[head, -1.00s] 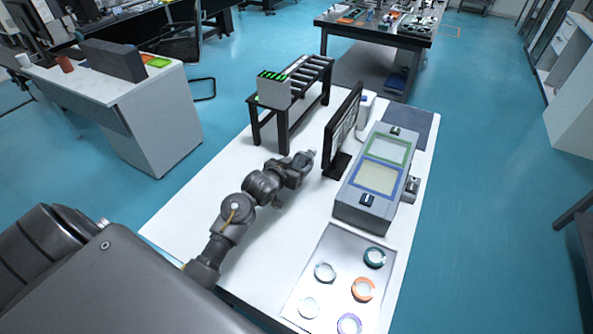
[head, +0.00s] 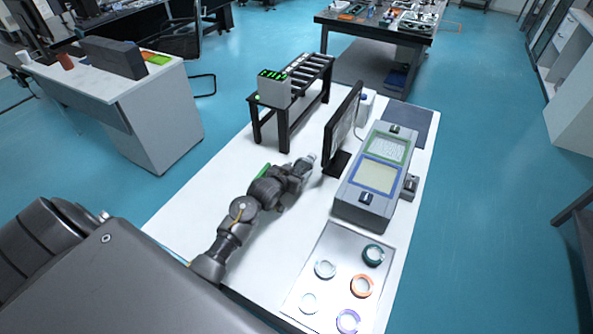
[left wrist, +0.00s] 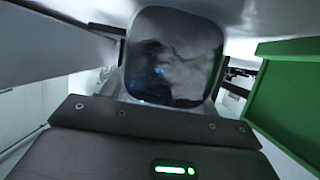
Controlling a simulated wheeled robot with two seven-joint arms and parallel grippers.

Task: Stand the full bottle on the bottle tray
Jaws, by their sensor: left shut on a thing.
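My left gripper (head: 307,163) is over the white table, to the left of the black monitor. A green thing (head: 265,170) shows partly behind my left arm and as a green wall (left wrist: 290,95) at the right of the left wrist view. I cannot tell if it is the bottle tray. My right gripper is not in view.
A black monitor (head: 343,122) stands close right of the gripper. Behind it is a small white bottle with a blue cap (head: 364,98). A grey two-window device (head: 355,208) and a metal tray (head: 326,254) with several rings are to the right. A roller rack (head: 270,107) stands behind.

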